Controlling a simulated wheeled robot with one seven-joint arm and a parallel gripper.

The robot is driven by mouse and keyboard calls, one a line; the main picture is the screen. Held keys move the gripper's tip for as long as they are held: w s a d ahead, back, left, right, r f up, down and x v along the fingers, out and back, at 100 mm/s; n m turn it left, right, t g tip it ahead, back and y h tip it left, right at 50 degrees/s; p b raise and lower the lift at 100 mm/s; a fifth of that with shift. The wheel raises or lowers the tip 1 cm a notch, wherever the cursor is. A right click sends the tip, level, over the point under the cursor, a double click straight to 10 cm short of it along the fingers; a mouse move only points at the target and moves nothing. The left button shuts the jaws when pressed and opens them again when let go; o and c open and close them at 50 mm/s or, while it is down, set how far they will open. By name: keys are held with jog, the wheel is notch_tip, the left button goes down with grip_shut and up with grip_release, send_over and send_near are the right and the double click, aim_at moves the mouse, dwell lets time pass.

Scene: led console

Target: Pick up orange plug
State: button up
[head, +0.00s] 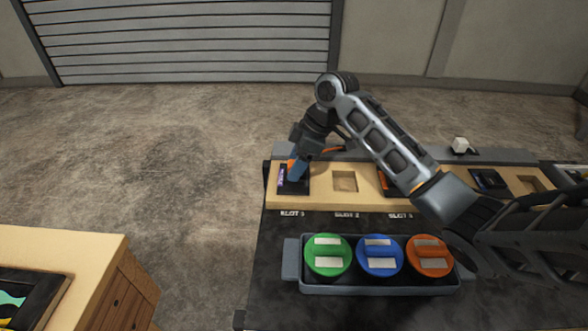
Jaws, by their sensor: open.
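The orange plug (430,257), round with pale label strips, sits at the right end of a grey tray (380,289) at the front of the console. The blue plug (379,257) is beside it in the middle and the green plug (327,257) is at the left end. My gripper (294,172) is open, pointing down at the dark module in slot 1 (287,185), up and left of the orange plug and well apart from it. Blue and orange patches show at its tip; whether it touches the module I cannot tell.
The wooden slot board (330,200) runs behind the tray. Slot 2 (345,181) is an empty recess; slot 3 is partly hidden by my arm. A wooden cabinet (95,255) stands at left, with open floor between.

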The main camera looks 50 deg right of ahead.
jog(key=shift+c, duration=0.4)
jog(key=c, duration=1)
jog(key=shift+r, duration=0.15)
